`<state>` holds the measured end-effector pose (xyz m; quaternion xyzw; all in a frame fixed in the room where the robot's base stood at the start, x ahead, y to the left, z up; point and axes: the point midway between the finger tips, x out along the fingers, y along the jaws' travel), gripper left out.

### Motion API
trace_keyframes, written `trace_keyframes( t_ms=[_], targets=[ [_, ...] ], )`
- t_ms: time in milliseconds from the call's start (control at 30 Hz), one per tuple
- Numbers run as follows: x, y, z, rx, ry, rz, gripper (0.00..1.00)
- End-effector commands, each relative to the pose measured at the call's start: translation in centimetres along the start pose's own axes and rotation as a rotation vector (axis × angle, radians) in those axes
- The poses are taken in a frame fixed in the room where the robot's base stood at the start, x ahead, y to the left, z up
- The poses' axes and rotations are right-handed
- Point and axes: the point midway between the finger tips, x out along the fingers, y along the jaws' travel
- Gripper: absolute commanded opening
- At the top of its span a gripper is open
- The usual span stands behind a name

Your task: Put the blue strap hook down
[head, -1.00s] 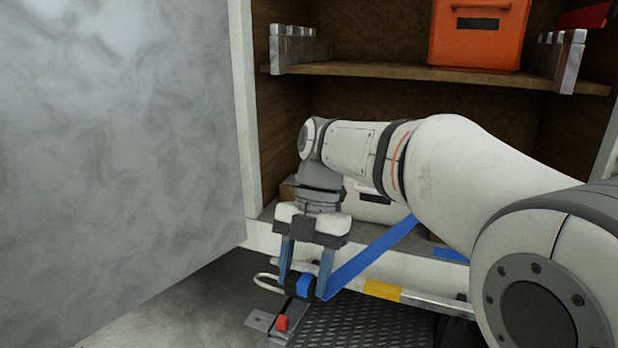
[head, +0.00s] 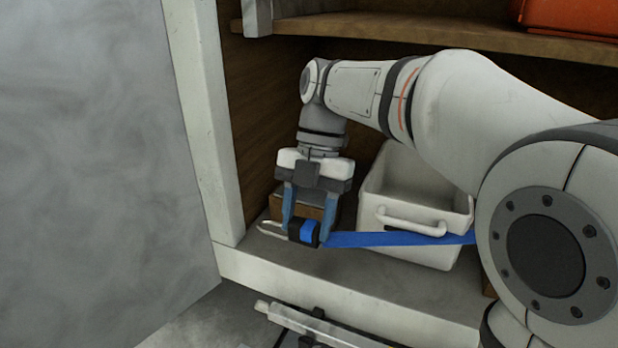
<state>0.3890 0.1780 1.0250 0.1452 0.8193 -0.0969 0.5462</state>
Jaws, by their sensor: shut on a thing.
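My gripper (head: 304,238) points down with its two blue-grey fingers shut on the blue strap hook (head: 306,232). The hook's body is black and blue, and its pale metal hook end sticks out to the left. A blue strap (head: 385,239) runs from it to the right, nearly level, passing in front of a white bin and out of sight behind my arm.
The white bin (head: 445,252) with a handle stands right of my gripper. A brown box (head: 325,207) is behind the gripper. A wooden shelf (head: 400,35) holding an orange case (head: 580,15) is above. A grey door panel (head: 90,150) is at left.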

Motion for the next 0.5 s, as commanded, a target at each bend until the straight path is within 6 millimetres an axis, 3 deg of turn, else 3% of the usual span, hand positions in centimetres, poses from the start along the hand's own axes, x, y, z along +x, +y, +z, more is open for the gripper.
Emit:
trace_keyframes(
  t_ms=[167, 500],
  targets=[
    [-1.2, 0.8, 3.1, 0.007, 0.001, 0.002, 0.20],
    [-4.5, 3.2, 11.1, 0.006, 0.000, 0.002, 0.20]
  ],
)
